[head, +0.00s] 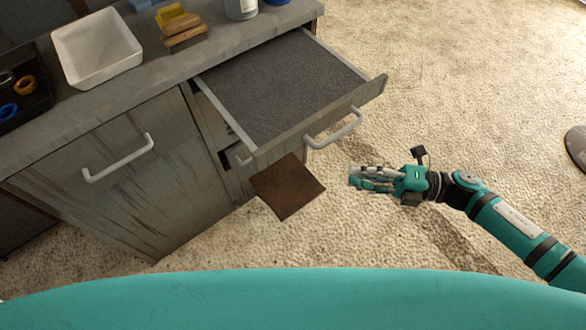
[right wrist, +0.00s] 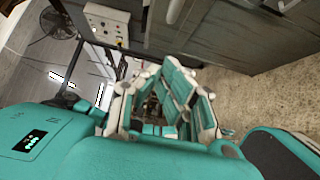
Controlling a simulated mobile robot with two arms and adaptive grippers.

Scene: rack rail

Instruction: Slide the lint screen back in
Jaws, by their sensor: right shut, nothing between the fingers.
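The lint screen (head: 275,85) is a flat, dark grey mesh panel in a light metal frame, pulled well out of the cabinet at the upper middle of the head view. Its front carries a pale bar handle (head: 334,129). My right gripper (head: 354,177) is shut and empty, apart from the handle, below and to the right of it in the picture. Its fingers also show in the right wrist view (right wrist: 170,105). My left gripper is not in view. The slot behind the screen is mostly hidden.
The cabinet (head: 125,180) has a second pale handle (head: 118,157) at the left. On its top stand a white tray (head: 97,52), yellow-brown blocks (head: 182,30) and a dark bin (head: 20,90). A brown square (head: 287,187) shows below the screen's front corner. Floor at the right is mostly clear.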

